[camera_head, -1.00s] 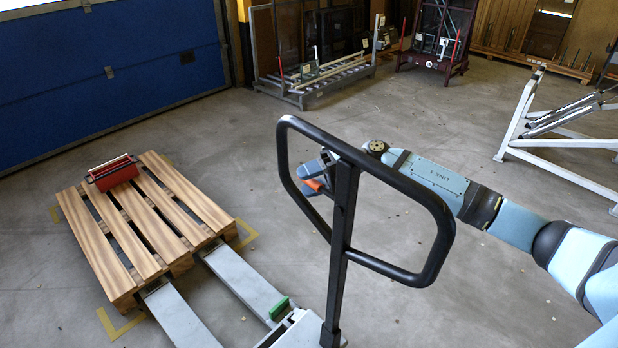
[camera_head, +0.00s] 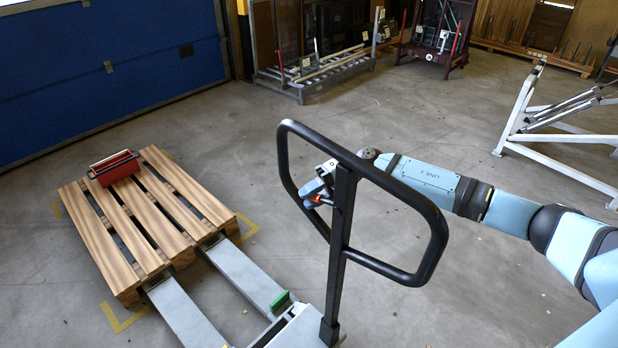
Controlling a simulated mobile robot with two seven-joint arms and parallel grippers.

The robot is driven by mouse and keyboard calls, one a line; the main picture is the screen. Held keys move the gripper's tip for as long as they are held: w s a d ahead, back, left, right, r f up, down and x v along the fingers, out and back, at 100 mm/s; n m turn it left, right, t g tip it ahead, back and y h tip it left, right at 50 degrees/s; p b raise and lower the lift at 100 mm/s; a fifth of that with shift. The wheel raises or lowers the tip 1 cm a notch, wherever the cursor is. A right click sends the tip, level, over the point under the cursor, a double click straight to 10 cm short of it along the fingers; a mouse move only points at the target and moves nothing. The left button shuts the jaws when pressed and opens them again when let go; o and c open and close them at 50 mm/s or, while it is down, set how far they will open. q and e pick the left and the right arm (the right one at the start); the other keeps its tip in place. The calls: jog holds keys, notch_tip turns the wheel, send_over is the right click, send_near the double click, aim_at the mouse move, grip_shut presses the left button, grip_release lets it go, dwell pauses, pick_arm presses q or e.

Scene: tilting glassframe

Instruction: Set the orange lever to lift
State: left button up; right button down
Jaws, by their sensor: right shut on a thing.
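The orange lever (camera_head: 318,199) sits by the upright post of the black loop handle (camera_head: 336,240) of a pallet truck. Only a small orange part of it shows. My right gripper (camera_head: 316,192) reaches in from the right, behind the handle, and is shut at the lever. The post and the gripper's own body hide part of the fingers and the lever. The lever's exact setting cannot be read from here. My left gripper does not show.
The truck's grey forks (camera_head: 240,277) run under a wooden pallet (camera_head: 120,225) carrying a red toolbox (camera_head: 114,167). A white rack (camera_head: 520,125) stands at the right, and glass racks (camera_head: 318,72) stand at the back. The floor between is clear.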

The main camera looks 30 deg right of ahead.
jog(key=shift+f, duration=0.15)
jog(key=shift+s, duration=0.1)
jog(key=c, duration=1)
grip_release()
jog(key=shift+f, duration=0.1)
